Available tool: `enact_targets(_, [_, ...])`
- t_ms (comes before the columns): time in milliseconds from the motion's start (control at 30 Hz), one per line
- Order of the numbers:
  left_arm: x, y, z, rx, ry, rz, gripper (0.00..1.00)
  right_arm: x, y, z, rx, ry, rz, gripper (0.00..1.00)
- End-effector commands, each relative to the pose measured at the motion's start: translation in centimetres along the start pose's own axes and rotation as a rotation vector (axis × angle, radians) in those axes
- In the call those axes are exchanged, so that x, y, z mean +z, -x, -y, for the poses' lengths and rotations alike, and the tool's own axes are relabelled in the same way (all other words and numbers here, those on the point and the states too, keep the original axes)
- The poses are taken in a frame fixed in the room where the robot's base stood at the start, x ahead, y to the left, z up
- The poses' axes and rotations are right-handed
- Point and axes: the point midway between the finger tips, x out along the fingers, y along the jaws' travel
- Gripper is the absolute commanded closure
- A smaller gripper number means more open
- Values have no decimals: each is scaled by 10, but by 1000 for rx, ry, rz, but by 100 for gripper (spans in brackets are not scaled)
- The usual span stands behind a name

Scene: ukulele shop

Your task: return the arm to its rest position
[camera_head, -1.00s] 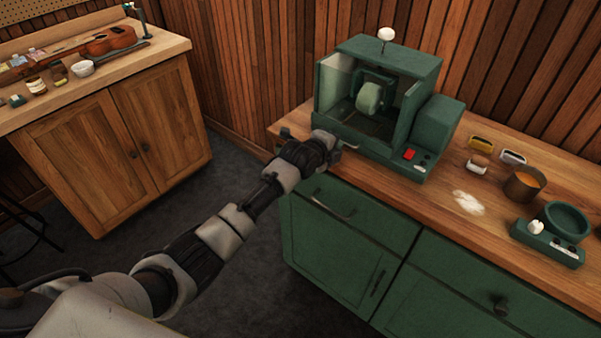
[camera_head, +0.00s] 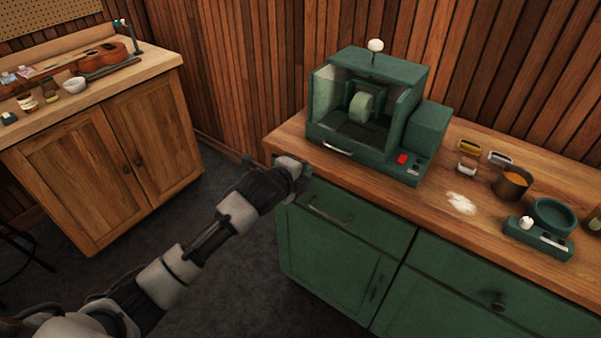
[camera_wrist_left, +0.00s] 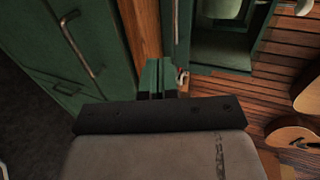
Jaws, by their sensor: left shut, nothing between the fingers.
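My left arm reaches in from the lower left of the head view. Its gripper (camera_head: 301,173) is at the front left corner of the green-fronted counter, by the top edge, in front of and below the green polishing machine (camera_head: 368,110). In the left wrist view the gripper (camera_wrist_left: 158,76) has its fingers together with nothing between them. How far the fingers are from the counter edge is hard to tell. My right gripper is not in view.
The wooden counter top (camera_head: 405,195) holds a brown cup (camera_head: 511,184), a green scale (camera_head: 541,230), small containers and white powder (camera_head: 460,203). A drawer handle (camera_head: 330,212) is close below the gripper. A wooden cabinet (camera_head: 115,165) stands left; dark floor (camera_head: 225,270) lies between.

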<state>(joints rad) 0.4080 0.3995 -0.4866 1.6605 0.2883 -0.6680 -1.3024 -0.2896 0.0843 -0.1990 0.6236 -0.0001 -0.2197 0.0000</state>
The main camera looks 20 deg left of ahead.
Motion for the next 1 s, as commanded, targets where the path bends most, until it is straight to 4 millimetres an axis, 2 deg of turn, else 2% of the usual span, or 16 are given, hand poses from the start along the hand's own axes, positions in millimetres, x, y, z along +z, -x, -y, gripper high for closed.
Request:
enact_targets(100, [0,9,0,0,-1,0,100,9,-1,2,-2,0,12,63])
enact_targets(333, [0,12,-3,4,7,1,100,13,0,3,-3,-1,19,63])
enact_targets(367, [1,11,-7,10,17,4,100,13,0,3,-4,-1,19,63])
enact_targets(467, [8,4,-37,52,97,25,100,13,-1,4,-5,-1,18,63])
enact_targets(567, [17,-5,-96,128,245,71,100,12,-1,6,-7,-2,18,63])
enact_targets(733, [27,-2,-226,277,549,190,100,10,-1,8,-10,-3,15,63])
enact_targets(867, [24,20,-323,382,752,294,100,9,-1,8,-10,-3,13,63])
enact_targets(900, [21,30,-353,414,811,328,100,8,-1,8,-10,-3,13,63])
enact_targets(1000, [10,61,-422,488,948,416,100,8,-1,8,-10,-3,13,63])
